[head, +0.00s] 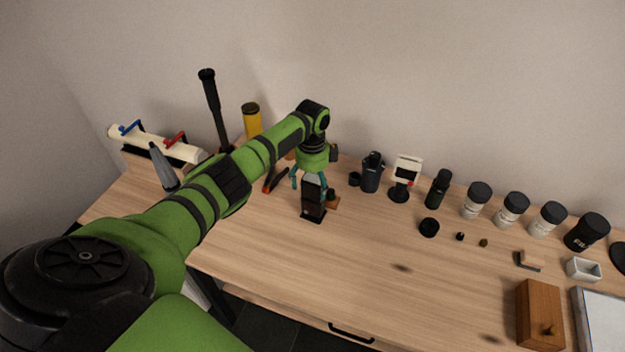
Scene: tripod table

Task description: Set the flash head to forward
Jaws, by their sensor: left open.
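The flash (313,211) is a small black upright unit on the wooden table, left of the middle of the head view. My left gripper (308,188), with teal fingers, reaches down over its top from above. The fingers are open, one on the left and one on the right of the flash's upper part. The gripper hides much of the flash head, so I cannot tell which way it faces or whether a finger touches it. My right gripper is not in view.
To the right stand a black bottle (372,172), a white-headed device (407,170) and several lidded jars (511,210). The front middle of the table (350,280) is clear.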

